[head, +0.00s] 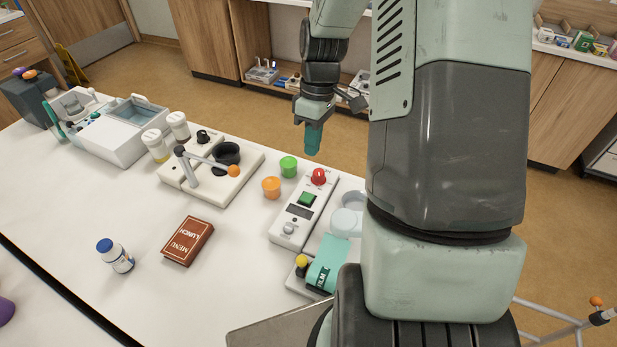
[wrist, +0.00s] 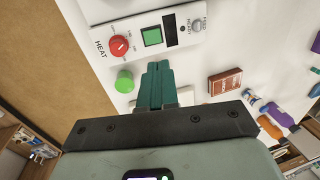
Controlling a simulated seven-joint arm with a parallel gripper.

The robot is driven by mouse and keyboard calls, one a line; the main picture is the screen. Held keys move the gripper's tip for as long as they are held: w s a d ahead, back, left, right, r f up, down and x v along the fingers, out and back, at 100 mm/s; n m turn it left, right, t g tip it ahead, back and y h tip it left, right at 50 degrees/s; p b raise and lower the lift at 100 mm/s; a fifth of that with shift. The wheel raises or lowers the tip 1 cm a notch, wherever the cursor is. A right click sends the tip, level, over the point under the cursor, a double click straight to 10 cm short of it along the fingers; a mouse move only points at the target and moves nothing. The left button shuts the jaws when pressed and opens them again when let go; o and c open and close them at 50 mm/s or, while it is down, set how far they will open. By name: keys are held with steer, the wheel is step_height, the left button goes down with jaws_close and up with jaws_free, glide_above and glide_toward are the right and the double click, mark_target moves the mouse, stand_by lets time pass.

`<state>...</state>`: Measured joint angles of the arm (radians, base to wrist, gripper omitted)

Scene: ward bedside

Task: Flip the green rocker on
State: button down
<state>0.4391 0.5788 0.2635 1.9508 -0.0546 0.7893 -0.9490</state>
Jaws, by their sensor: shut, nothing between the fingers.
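The green rocker (head: 307,199) sits in the middle of a white control panel (head: 283,238), between a red knob (head: 318,177) and a dark display. The wrist view also shows the green rocker (wrist: 152,36) beside the red knob (wrist: 119,46). My gripper (head: 312,140) hangs above and beyond the panel in the head view, its teal fingers together with nothing between them. In the wrist view the fingertips (wrist: 157,66) point toward the panel, below the rocker in the picture and apart from it. I cannot tell which way the rocker is tilted.

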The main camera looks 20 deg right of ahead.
mark_target(309, 198)
steer(key=f, duration=0.4)
steer(key=s+a+f, duration=0.1)
steer(key=f, duration=0.4)
steer(key=s+a+f, duration=0.1)
steer(key=f, duration=0.3)
steer(key=shift+f, duration=0.4)
steer(key=shift+a+f, duration=0.1)
steer(key=shift+f, duration=0.15)
steer(key=shift+w+d+r, duration=0.15)
steer(key=shift+w+d, duration=0.4)
steer(key=shift+d, duration=0.1)
step_height(309, 198, up, 14)
steer(key=w+d, duration=0.1)
steer(key=shift+w+d, duration=0.4)
